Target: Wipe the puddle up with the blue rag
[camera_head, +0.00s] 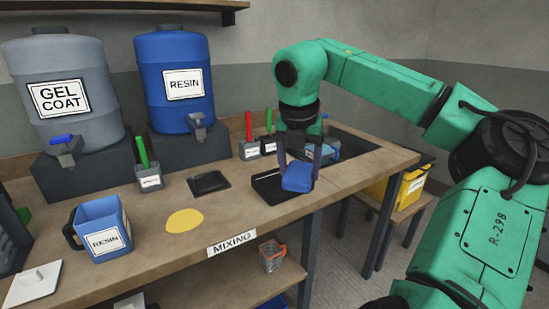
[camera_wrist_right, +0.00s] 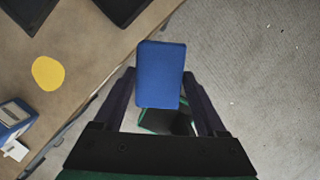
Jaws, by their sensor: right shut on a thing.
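The yellow puddle (camera_head: 185,221) lies flat on the bench between the blue resin jug and the black tray. It also shows at the left of the wrist view (camera_wrist_right: 48,73). The blue rag (camera_head: 298,178) is a folded block, also in the middle of the wrist view (camera_wrist_right: 161,74). My right gripper (camera_head: 298,165) is shut on the rag, with a finger on each side. The wrist view shows floor behind the rag, so it is held near or beyond the bench's front edge, right of the puddle and apart from it. My left gripper is not in view.
The blue resin jug (camera_head: 103,229) stands left of the puddle. A black tray (camera_head: 268,187) and a small dark tray (camera_head: 208,182) lie to its right. A blue resin drum (camera_head: 172,85) and grey gel coat drum (camera_head: 62,90) stand behind. The bench around the puddle is bare.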

